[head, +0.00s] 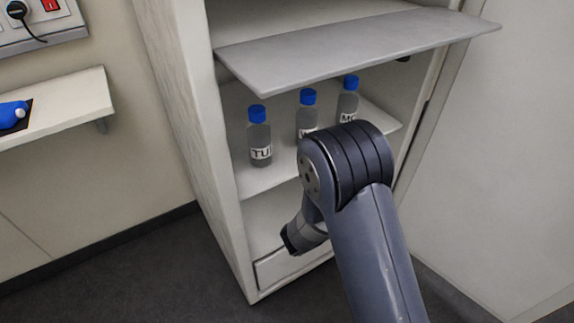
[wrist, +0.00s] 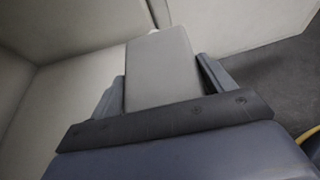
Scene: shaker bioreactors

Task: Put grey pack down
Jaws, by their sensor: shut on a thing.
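The grey pack (wrist: 160,55) is a flat, pale grey block in the wrist view. My gripper (wrist: 162,75) is shut on it, with one finger along each side and the pack reaching out beyond the fingertips. Pale panels lie behind the pack; I cannot tell whether it touches any of them. In the head view my arm reaches into the lower part of the open white cabinet (head: 215,150). The pack and the fingers are hidden there behind my arm.
Several blue-capped bottles (head: 259,138) stand on a cabinet shelf (head: 262,180) behind my arm. A grey shelf (head: 350,48) juts out above them. A wall shelf (head: 70,115) with a blue item (head: 12,114) is at left. Dark floor (head: 120,265) is clear at lower left.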

